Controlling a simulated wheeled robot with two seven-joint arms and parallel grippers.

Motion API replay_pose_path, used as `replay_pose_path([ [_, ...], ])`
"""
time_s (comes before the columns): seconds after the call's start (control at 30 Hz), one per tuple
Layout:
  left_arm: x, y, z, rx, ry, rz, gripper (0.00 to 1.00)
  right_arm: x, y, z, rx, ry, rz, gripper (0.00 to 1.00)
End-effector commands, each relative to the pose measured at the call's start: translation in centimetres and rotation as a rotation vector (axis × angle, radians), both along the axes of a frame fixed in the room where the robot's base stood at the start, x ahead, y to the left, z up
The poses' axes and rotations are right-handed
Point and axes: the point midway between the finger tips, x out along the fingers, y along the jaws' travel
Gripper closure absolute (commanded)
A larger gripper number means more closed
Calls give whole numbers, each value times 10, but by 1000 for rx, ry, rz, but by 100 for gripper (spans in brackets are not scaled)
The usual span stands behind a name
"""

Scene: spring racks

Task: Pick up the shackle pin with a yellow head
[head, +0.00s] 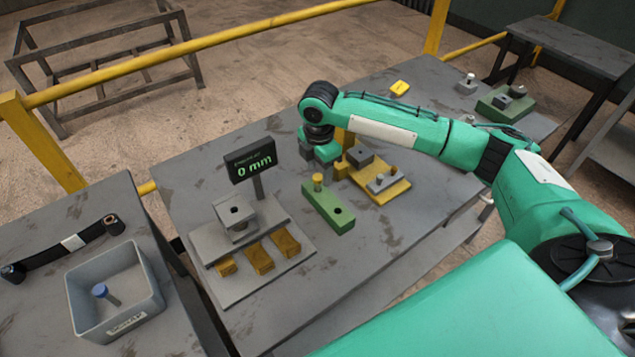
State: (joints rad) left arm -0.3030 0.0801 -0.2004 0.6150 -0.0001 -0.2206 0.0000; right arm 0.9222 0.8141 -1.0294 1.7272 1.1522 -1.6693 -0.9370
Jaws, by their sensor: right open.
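A pin with a yellow head (318,180) stands upright at the far-left end of a green block (330,212) on the middle table. The block's near-right end has a dark empty hole. My right gripper (322,150) is open, above and beyond the pin in the picture and apart from it. Its fingers are small and partly hidden by its own wrist, and I see nothing held in it. My left gripper is out of view.
A yellow plate (398,189) with grey parts lies right of the green block. A display (251,165) reading 0 mm and a grey fixture (236,216) with several yellow-brown blocks stand left. A grey bin (148,265) on the left table holds a blue-headed pin (100,291).

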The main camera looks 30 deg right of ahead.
Motion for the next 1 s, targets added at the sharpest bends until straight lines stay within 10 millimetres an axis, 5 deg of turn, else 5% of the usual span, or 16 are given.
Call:
replay_pose_path([
  [0.13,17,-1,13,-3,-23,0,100,2,2,-18,-1,4,1,50],
  [0.3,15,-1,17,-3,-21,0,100,3,2,-42,0,2,1,50],
  [0.6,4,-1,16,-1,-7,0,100,3,2,-50,-1,0,1,50],
  [0.83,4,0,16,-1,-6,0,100,3,2,-49,0,0,1,91],
  [1.0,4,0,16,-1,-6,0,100,3,2,-49,0,-1,1,92],
])
